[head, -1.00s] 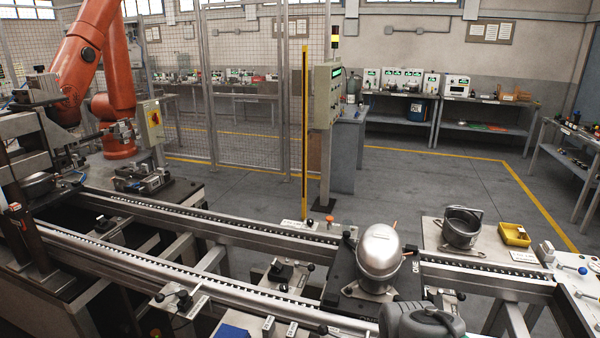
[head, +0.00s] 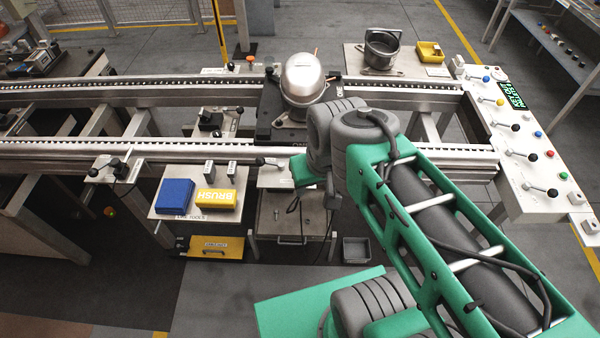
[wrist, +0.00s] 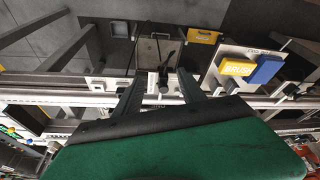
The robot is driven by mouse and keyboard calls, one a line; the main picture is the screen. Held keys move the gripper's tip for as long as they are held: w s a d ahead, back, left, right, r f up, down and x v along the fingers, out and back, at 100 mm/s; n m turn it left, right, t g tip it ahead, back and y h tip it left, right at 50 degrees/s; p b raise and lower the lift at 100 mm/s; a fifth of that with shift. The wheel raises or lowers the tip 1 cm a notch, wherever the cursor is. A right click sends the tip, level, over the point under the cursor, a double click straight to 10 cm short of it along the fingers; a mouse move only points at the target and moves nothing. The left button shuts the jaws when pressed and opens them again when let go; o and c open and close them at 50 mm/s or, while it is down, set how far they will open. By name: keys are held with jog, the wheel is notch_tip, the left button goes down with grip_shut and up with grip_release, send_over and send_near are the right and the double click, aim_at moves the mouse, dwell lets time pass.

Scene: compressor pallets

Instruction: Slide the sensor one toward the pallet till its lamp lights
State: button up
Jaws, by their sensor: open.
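The dark pallet (head: 270,128) sits across the rails and bears a rounded silver compressor (head: 303,78). A small bracket with a black lever (head: 268,162) sits at the front rail just below the pallet; its label is too small to read, so I cannot tell if it is sensor one. The wrist view shows a black-knobbed piece (wrist: 164,78) between my fingertips, apparently this bracket. My gripper (wrist: 160,76) is open, its fingers on either side with no clear contact. In the head view my arm hides the fingers. I cannot make out a lit sensor lamp.
Other lever brackets stand at the front rail (head: 108,168) and between the rails (head: 210,120). A tool shelf holds a blue block (head: 175,195) and a yellow brush block (head: 215,199). A button panel (head: 515,140) is at right. A pot (head: 381,50) stands behind the rear rail.

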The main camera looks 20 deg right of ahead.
jog(key=w+f+g+b, duration=0.3)
jog(key=w+f, duration=0.2)
jog(key=f, duration=0.6)
jog(key=w+r+n, duration=0.1)
jog(key=w+r, duration=0.1)
jog(key=w, duration=0.1)
jog(key=w+r+n, duration=0.1)
jog(key=w+r, duration=0.1)
jog(key=r, duration=0.1)
jog(key=w+r+n, duration=0.1)
jog(key=w+r, duration=0.1)
jog(key=w, duration=0.1)
jog(key=shift+w+d+r+b, duration=0.15)
jog(key=shift+w+d+b, duration=0.15)
jog(key=shift+d, duration=0.05)
jog(key=shift+s, duration=0.2)
notch_tip(320, 180, down, 8)
jog(key=shift+w+r, duration=0.1)
jog(key=shift+w, duration=0.05)
